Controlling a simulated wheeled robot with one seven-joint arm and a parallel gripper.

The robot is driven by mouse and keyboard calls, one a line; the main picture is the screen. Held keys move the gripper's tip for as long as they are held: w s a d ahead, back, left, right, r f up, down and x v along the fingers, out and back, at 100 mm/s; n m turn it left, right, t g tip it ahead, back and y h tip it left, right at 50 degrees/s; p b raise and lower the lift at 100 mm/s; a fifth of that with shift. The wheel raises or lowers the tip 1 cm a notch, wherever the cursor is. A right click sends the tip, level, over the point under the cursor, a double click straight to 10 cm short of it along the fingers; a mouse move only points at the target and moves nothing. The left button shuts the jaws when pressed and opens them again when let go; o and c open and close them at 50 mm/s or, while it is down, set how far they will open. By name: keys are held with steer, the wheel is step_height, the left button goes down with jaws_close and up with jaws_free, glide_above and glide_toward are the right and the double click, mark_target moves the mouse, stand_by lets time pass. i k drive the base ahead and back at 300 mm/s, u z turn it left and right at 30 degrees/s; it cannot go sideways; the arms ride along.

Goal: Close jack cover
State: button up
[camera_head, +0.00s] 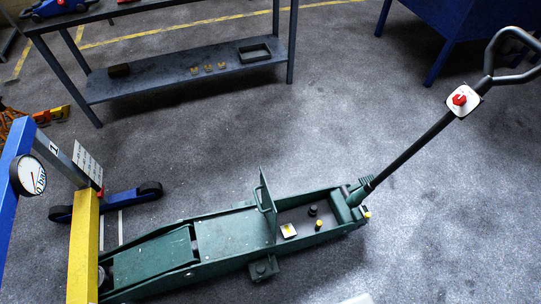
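The green trolley jack (232,232) lies along the lower middle of the head view. Its cover (265,190) is a thin green plate that stands up nearly vertical, seen almost edge-on, with a small handle on its face. To its right the compartment is open and shows a yellow-and-white label (288,230), a dark knob (313,210) and a yellow-topped knob (318,225). The long black jack handle (415,148) rises to the upper right, with a red knob (460,99) on a white plate. My gripper is not in view.
A blue-and-yellow frame with a pressure gauge (29,175) stands at the left, close to the jack's left end. A grey shelf table (175,80) is behind, and a blue bench (450,25) at upper right. A white piece at the bottom edge is unclear. Floor right of the jack is clear.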

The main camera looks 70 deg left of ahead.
mark_target(269, 210)
steer(key=k, duration=0.35)
steer(key=u, duration=2.5)
steer(key=i, duration=0.55)
steer(key=u, duration=0.1)
